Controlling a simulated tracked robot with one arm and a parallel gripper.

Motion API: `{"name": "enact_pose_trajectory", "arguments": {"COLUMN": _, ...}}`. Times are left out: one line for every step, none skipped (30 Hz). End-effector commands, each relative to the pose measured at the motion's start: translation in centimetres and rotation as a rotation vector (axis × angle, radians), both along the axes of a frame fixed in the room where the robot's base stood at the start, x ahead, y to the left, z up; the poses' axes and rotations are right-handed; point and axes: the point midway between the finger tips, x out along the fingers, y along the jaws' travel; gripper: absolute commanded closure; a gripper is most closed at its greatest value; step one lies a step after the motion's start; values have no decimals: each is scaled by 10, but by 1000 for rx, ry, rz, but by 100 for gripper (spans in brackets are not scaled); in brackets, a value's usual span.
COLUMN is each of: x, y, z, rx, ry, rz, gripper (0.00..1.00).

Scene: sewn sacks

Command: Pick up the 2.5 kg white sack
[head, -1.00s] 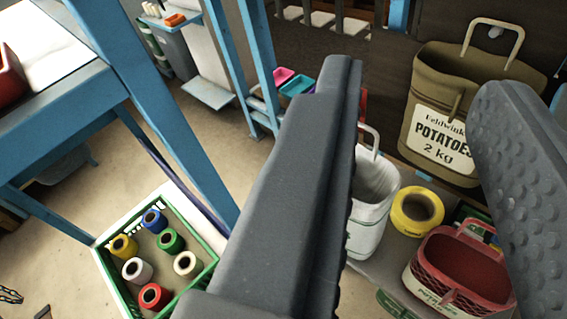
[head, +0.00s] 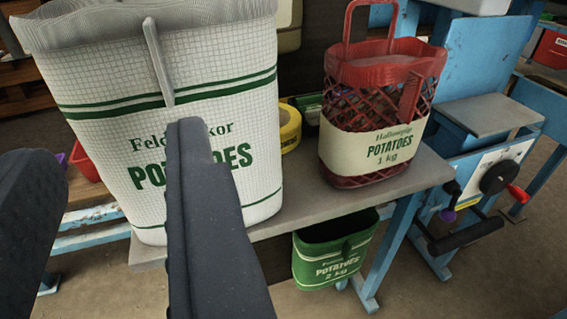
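The white sack (head: 225,80) stands upright on a grey bench at the left of the head view. It has a fine grid weave, green bands and green "POTATOES" lettering. Its top edge is cut off by the frame, and no weight shows on the part I see. A pale strap (head: 156,62) hangs down its front. My gripper (head: 112,140) is open and empty, its fingers wide apart in front of the sack. The right finger covers part of the lettering, its tip just below the strap's lower end. I cannot tell whether it touches the sack.
A red mesh "POTATOES 1 kg" bag (head: 372,155) stands to the right on the bench (head: 425,172). A yellow roll (head: 289,128) sits between them. A green "2 kg" sack (head: 325,262) is below the bench. Blue equipment with a black crank (head: 495,178) stands further right.

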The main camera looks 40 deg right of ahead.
Motion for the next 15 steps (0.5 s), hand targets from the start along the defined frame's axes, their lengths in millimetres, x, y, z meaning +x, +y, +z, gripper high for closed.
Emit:
{"name": "enact_pose_trajectory", "arguments": {"x": -4, "y": -1, "z": -3, "rx": -23, "ry": 0, "rz": -10, "gripper": 69}}
{"name": "enact_pose_trajectory", "arguments": {"x": -6, "y": -2, "z": -4, "rx": -31, "ry": -4, "rz": -16, "gripper": 69}}
{"name": "enact_pose_trajectory", "arguments": {"x": -5, "y": -4, "z": -5, "rx": -40, "ry": -7, "rz": -21, "gripper": 69}}
{"name": "enact_pose_trajectory", "arguments": {"x": -4, "y": -5, "z": -5, "rx": -42, "ry": -8, "rz": -24, "gripper": 69}}
{"name": "enact_pose_trajectory", "arguments": {"x": -2, "y": -7, "z": -5, "rx": -44, "ry": -9, "rz": -27, "gripper": 69}}
{"name": "enact_pose_trajectory", "arguments": {"x": 2, "y": -9, "z": -5, "rx": -43, "ry": -10, "rz": -28, "gripper": 69}}
{"name": "enact_pose_trajectory", "arguments": {"x": 6, "y": -10, "z": -5, "rx": -42, "ry": -9, "rz": -28, "gripper": 69}}
{"name": "enact_pose_trajectory", "arguments": {"x": 10, "y": -11, "z": -5, "rx": -41, "ry": -9, "rz": -28, "gripper": 69}}
{"name": "enact_pose_trajectory", "arguments": {"x": 16, "y": -14, "z": -4, "rx": -41, "ry": -9, "rz": -28, "gripper": 69}}
{"name": "enact_pose_trajectory", "arguments": {"x": 20, "y": -15, "z": -4, "rx": -40, "ry": -11, "rz": -27, "gripper": 69}}
{"name": "enact_pose_trajectory", "arguments": {"x": 24, "y": -17, "z": -4, "rx": -41, "ry": -12, "rz": -28, "gripper": 69}}
{"name": "enact_pose_trajectory", "arguments": {"x": 30, "y": -19, "z": -4, "rx": -40, "ry": -12, "rz": -28, "gripper": 69}}
{"name": "enact_pose_trajectory", "arguments": {"x": 34, "y": -21, "z": -4, "rx": -39, "ry": -11, "rz": -28, "gripper": 69}}
{"name": "enact_pose_trajectory", "arguments": {"x": 38, "y": -22, "z": -4, "rx": -39, "ry": -11, "rz": -29, "gripper": 69}}
{"name": "enact_pose_trajectory", "arguments": {"x": 44, "y": -24, "z": -4, "rx": -40, "ry": -10, "rz": -28, "gripper": 69}}
